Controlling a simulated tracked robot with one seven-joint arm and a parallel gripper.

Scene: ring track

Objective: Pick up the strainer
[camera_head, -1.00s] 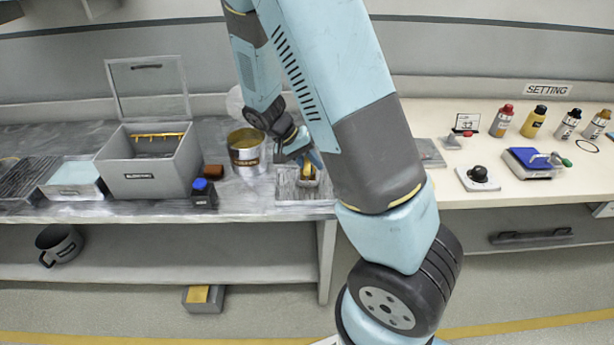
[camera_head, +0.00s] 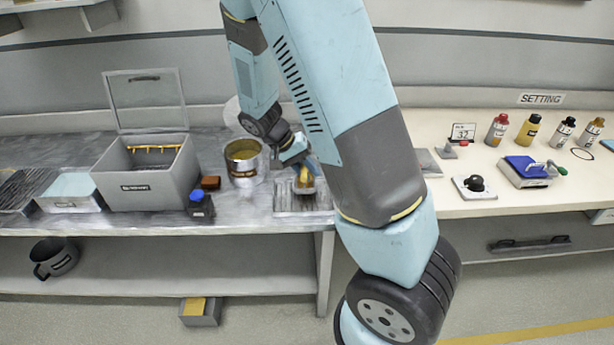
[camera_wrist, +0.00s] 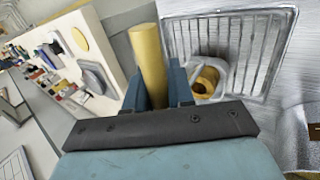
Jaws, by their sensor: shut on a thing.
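My gripper (camera_wrist: 158,92) is shut on a yellow, rod-like piece (camera_wrist: 149,58), which stands up between its blue fingers in the wrist view. I take this piece to be the strainer's handle, but no mesh or bowl shows clearly. In the head view the yellow piece (camera_head: 304,181) is small, over the wire rack tray (camera_head: 318,203). My gripper (camera_head: 301,166) is partly hidden there by its own wrist.
Further left are a brown block (camera_head: 210,182), a blue-capped bottle (camera_head: 200,205) and an open grey box (camera_head: 148,190). On the right, the pale counter (camera_head: 430,205) holds bottles and a blue device (camera_head: 526,170).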

